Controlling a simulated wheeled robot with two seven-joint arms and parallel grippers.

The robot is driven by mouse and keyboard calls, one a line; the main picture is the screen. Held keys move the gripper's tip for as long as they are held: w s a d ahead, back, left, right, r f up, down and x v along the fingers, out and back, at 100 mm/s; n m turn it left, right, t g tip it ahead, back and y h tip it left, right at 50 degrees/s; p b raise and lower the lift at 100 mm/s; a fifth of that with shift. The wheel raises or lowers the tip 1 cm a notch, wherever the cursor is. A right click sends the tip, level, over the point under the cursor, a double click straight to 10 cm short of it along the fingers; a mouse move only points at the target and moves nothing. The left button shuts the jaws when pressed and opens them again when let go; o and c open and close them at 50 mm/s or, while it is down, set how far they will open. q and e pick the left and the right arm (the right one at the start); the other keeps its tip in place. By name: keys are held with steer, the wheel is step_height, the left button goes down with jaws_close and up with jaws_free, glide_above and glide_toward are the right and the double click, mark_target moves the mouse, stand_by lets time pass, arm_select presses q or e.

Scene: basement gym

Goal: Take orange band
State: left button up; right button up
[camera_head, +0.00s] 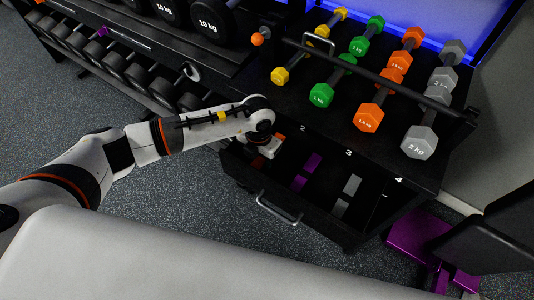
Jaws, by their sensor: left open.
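My left arm reaches in from the left, and its gripper (266,150) is over the left part of an open black drawer (334,238). The gripper is open and points down into the drawer. A small orange-red piece (258,162), probably the orange band, shows just below the gripper. Most of it is hidden by the wrist and the drawer's shade, so I cannot tell whether the fingers touch it. My right gripper is not in view.
Purple bands (313,163) and grey bands (352,185) lie in the drawer's other compartments. The drawer has a metal handle (279,209). Coloured dumbbells, such as an orange one (368,117), stand on the shelf above. A purple-based bench (415,233) is at right.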

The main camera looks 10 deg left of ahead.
arm_select(q)
steer(key=shift+c, duration=0.5)
steer(key=c, duration=0.8)
step_height(320, 180, up, 10)
steer(key=p, duration=0.7)
steer(key=shift+r+p, duration=0.15)
steer(key=shift+p, duration=0.15)
steer(key=shift+r+p, duration=0.55)
steer(key=shift+r, duration=0.25)
jaws_close()
step_height(320, 180, up, 6)
steer(key=f+p, duration=0.1)
steer(key=p, duration=0.3)
glide_above(260, 160)
steer(key=shift+w+r, duration=0.1)
steer(key=shift+r, duration=0.15)
